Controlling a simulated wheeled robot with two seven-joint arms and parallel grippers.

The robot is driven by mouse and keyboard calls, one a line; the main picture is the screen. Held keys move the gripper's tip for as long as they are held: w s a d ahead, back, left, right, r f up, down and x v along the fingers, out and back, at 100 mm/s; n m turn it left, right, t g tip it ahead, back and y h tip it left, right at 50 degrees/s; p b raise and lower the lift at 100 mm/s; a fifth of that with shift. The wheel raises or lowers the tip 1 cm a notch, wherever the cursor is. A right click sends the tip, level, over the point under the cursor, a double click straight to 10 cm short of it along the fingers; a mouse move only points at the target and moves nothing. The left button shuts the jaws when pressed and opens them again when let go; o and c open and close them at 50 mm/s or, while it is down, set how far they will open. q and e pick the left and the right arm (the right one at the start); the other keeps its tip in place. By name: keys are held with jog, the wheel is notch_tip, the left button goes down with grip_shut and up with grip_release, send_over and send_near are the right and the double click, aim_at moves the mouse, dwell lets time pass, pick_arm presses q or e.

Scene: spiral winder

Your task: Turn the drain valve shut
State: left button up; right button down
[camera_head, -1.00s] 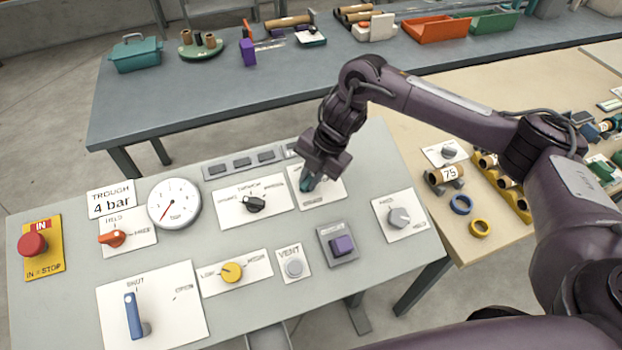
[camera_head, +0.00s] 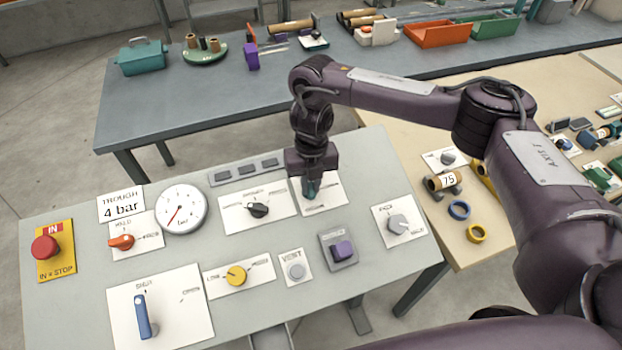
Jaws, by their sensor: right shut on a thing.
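My right gripper (camera_head: 311,190) points down over a white plate (camera_head: 325,203) at the back right of the grey panel. No readable label names the drain valve. My left gripper is not in view.
A loaded bench (camera_head: 215,105) stands behind.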

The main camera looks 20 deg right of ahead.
jog(key=shift+n, duration=0.5)
dwell(0.3)
jog(key=c, duration=1.4)
grip_release()
jog(key=shift+w+a+r, duration=0.1)
jog(key=shift+w+r, duration=0.05)
jog(key=shift+r, duration=1.8)
jog(key=shift+w+r, duration=0.15)
jog(key=shift+r, duration=1.8)
jog(key=shift+h, duration=0.3)
